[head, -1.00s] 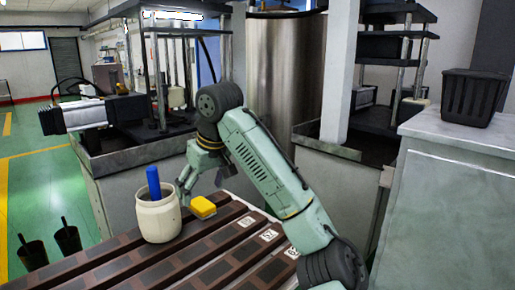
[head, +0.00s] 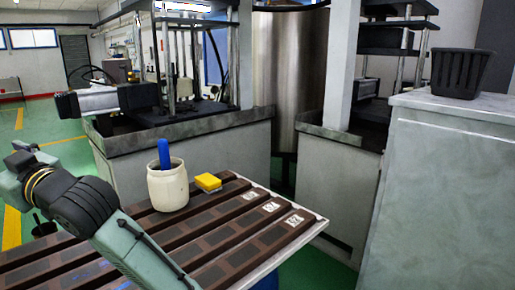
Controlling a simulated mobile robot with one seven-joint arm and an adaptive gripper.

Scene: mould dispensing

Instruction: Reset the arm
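My arm (head: 85,212) reaches in from the bottom of the head view and bends off toward the left edge. My gripper is outside the picture, so its fingers cannot be seen. A white pot (head: 168,187) stands upright on the slatted brown table, with a blue handle (head: 164,153) sticking up out of it. A yellow block (head: 208,182) lies on the table just right of the pot. My arm is left of both and apart from them.
The slatted table (head: 222,234) has white number labels at its right end. Grey machine housings (head: 232,150) stand behind it. A black bin (head: 460,70) sits on a grey cabinet (head: 450,190) at the right. Green floor is free at the left and beside the table.

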